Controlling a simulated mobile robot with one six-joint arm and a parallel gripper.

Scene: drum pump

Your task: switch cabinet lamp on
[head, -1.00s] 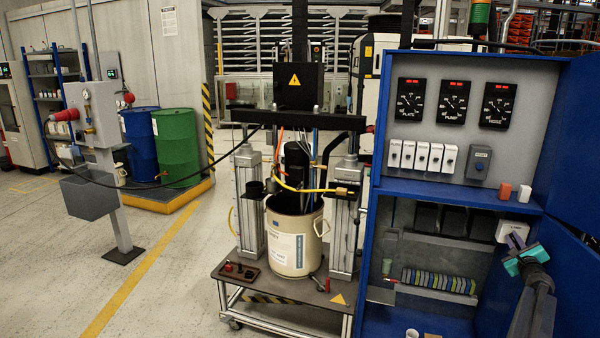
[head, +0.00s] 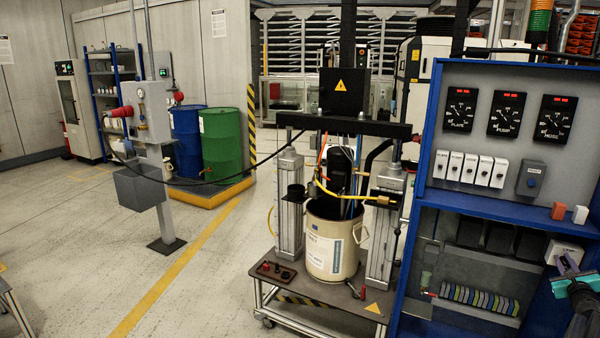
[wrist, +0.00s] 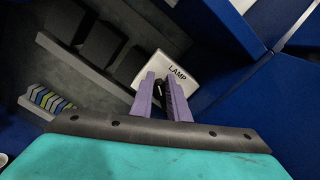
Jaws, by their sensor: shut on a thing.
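The white lamp switch box (wrist: 170,70), labelled LAMP, sits in the right part of the blue cabinet's (head: 480,208) lower compartment. It also shows in the head view (head: 563,249), partly behind my gripper. In the wrist view my gripper's (wrist: 163,90) two purple fingers reach the lower edge of the box. They are shut on a small dark piece at the switch, which looks like its lever. The fingers hide most of the lever, so its position cannot be told. In the head view my gripper (head: 567,264) is small at the right edge. The lower compartment looks dim.
Striped flat pieces (head: 480,299) stand in a row left of the switch. Dark boxes (head: 485,236) line the compartment's back. An orange block (head: 558,211) and a white block (head: 580,215) sit on the ledge above my gripper. The drum pump stand (head: 320,295) is left of the cabinet.

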